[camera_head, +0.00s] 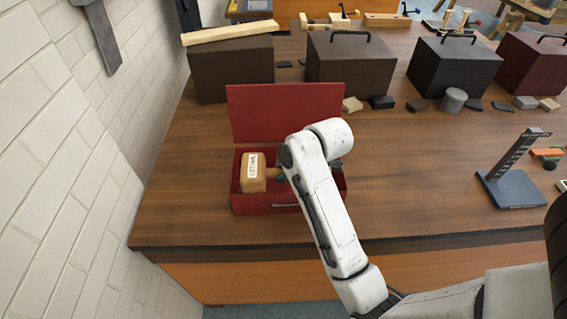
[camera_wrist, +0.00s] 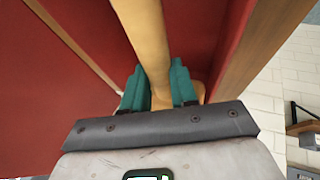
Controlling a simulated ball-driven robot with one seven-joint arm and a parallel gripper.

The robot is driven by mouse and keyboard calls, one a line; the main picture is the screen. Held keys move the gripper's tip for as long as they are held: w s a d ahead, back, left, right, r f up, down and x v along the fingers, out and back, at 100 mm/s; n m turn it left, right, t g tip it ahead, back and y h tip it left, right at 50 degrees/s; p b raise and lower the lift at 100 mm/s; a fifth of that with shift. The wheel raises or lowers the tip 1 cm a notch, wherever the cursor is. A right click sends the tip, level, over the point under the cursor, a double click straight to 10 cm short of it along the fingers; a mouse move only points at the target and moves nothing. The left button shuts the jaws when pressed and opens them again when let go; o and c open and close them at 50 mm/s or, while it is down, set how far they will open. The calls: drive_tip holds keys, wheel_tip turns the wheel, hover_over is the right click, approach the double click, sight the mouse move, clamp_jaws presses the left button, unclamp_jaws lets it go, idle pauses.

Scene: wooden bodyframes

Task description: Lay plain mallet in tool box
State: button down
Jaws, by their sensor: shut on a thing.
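The plain mallet (camera_head: 254,172) has a pale wooden head with a label reading "MALLET" and lies over the left part of the open red tool box (camera_head: 262,205). The tool box stands on the wooden bench with its lid (camera_head: 283,112) raised at the back. In the wrist view the teal fingers of my gripper (camera_wrist: 160,92) are shut on the mallet's wooden handle (camera_wrist: 148,38), with red tool box walls (camera_wrist: 60,75) around it. In the head view my white arm hides most of the gripper and the box's right part. Whether the mallet touches the box floor cannot be told.
Several dark boxes (camera_head: 350,62) stand along the back of the bench, with small blocks in front of them. A dark stand (camera_head: 512,185) is at the right. A white brick wall (camera_head: 75,150) borders the left side.

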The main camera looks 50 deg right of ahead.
drive_tip(key=shift+f+b, duration=0.35)
drive_tip(key=shift+f, duration=2)
drive_tip(key=shift+s+a+f+b, duration=0.15)
drive_tip(key=shift+f+b, duration=0.1)
drive_tip(key=shift+f, duration=0.3)
drive_tip(key=shift+s+f+b, duration=0.15)
drive_tip(key=shift+f+b, duration=0.05)
drive_tip(key=shift+f, duration=0.3)
drive_tip(key=c, duration=0.8)
unclamp_jaws()
drive_tip(key=shift+s+f, duration=0.15)
drive_tip(key=shift+s+r, duration=0.1)
drive_tip(key=shift+r, duration=0.45)
drive_tip(key=w+v, duration=0.1)
drive_tip(key=v, duration=1.1)
drive_tip(key=shift+r+t, duration=0.4)
drive_tip(key=shift+w, duration=0.15)
